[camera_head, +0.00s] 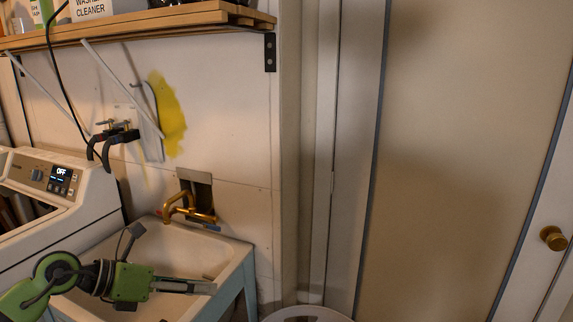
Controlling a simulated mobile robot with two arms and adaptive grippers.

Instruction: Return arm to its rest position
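My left arm comes in from the lower left, with green links. Its gripper (207,288) points to the right over the utility sink (240,253). The fingers are seen nearly edge-on and lie close together in the picture, so I cannot tell whether they are open or shut. No object shows between them. The arm and gripper hide part of the basin. My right gripper is not in view.
A brass faucet (184,205) stands at the back of the sink. A white washing machine (75,200) is on the left. A wooden shelf (150,24) hangs above. A pale round rim (305,313) shows at the bottom. A door with a brass knob (553,238) is on the right.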

